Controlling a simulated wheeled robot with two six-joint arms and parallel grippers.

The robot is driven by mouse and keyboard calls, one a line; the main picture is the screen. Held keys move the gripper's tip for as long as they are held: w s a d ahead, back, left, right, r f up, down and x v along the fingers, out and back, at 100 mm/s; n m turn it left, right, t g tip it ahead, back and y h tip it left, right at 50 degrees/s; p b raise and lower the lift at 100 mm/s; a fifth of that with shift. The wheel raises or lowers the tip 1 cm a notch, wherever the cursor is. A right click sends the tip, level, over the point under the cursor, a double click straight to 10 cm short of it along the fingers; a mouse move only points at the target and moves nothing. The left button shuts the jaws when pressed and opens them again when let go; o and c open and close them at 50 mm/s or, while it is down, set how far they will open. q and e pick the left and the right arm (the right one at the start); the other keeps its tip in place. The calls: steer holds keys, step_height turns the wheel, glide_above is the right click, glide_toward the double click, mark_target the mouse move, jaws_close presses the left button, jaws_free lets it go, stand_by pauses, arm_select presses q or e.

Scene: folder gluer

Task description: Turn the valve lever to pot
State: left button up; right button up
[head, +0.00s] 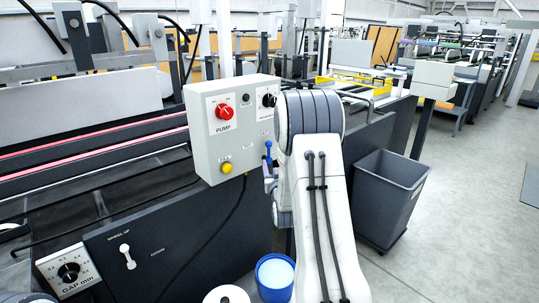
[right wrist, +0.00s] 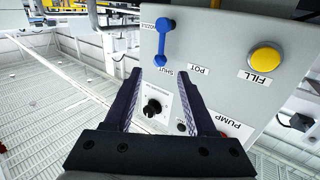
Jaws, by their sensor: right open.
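My left gripper is not in view.
The box also carries a red PUMP knob (head: 224,111), a yellow FILL button (head: 227,168) and a black knob (head: 269,100). A blue-rimmed tub (head: 275,277) stands below. A grey bin (head: 388,200) stands to the right, with open floor beyond it.

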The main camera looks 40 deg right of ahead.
mark_target(269, 149)
steer(key=p+x, duration=0.2)
steer(key=x, duration=0.8)
steer(key=shift+a, duration=0.1)
jaws_close()
stand_by(1.2)
